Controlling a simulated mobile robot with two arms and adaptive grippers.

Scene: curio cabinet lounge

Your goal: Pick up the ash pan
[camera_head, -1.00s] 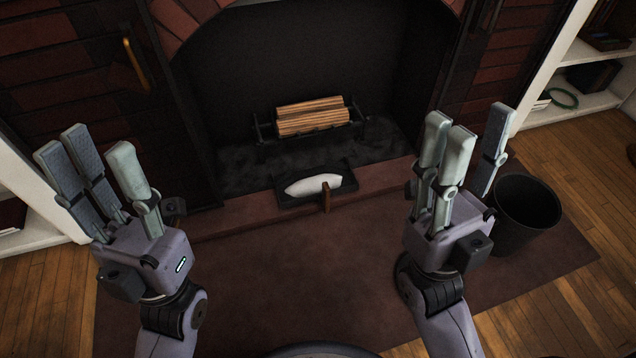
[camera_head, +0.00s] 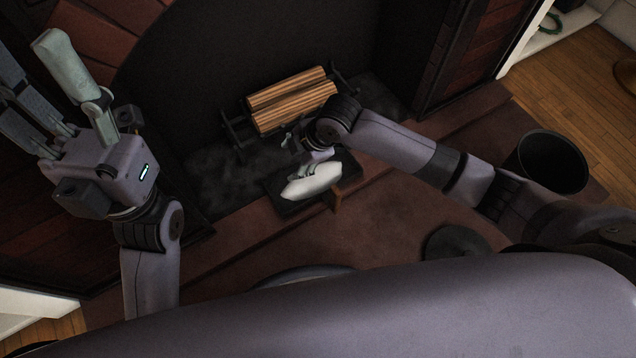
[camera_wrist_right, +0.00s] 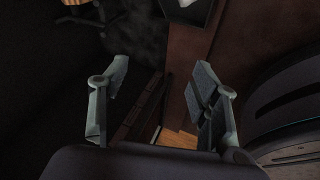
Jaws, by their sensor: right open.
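The ash pan (camera_head: 290,208) is a dark shallow tray with a heap of pale ash (camera_head: 312,183) and a short brown handle pointing to the front. It rests on the hearth before the fireplace opening. My right gripper (camera_head: 302,156) hangs just above and behind the pan, partly hidden by its own wrist. In the right wrist view, its fingers (camera_wrist_right: 160,82) are apart with nothing between them, and part of the pan (camera_wrist_right: 203,14) shows at the top edge. My left gripper (camera_head: 38,88) is raised at the upper left, fingers spread and empty.
Split logs (camera_head: 292,98) lie on a black grate (camera_head: 236,136) inside the firebox, close behind my right wrist. A dark bucket (camera_head: 552,162) stands at the right. A brown mat (camera_head: 385,225) covers the floor in front.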

